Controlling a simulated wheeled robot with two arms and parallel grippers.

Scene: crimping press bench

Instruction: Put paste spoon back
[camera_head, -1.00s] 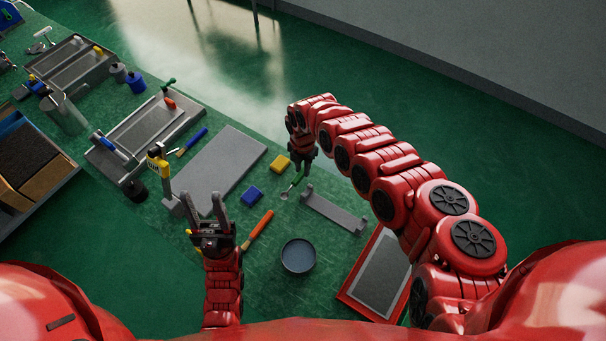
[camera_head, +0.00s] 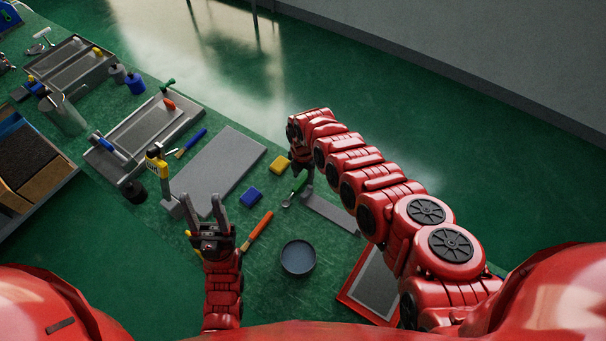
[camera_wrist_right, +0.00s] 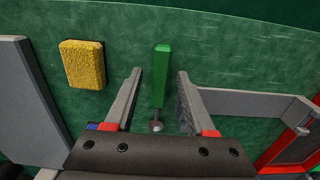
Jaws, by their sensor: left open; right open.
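The paste spoon, with a green handle and a small metal bowl, lies on the green bench in the head view (camera_head: 298,185). It also shows in the right wrist view (camera_wrist_right: 161,80), its handle pointing away and its bowl toward the gripper. My right gripper (camera_head: 304,176) is open above the spoon; in the right wrist view its fingers (camera_wrist_right: 160,73) stand either side of the handle, apart from it. A grey bracket with raised ends, perhaps the spoon's rest (camera_head: 332,213), lies just right of the spoon, partly hidden by my right arm. My left gripper (camera_head: 200,198) is open and empty.
A yellow sponge (camera_head: 279,164), a blue block (camera_head: 251,195) and an orange-handled brush (camera_head: 260,227) lie left of the spoon. A round grey dish (camera_head: 298,257) and a red-framed tray (camera_head: 374,285) are nearer me. A grey plate (camera_head: 217,165) lies further left.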

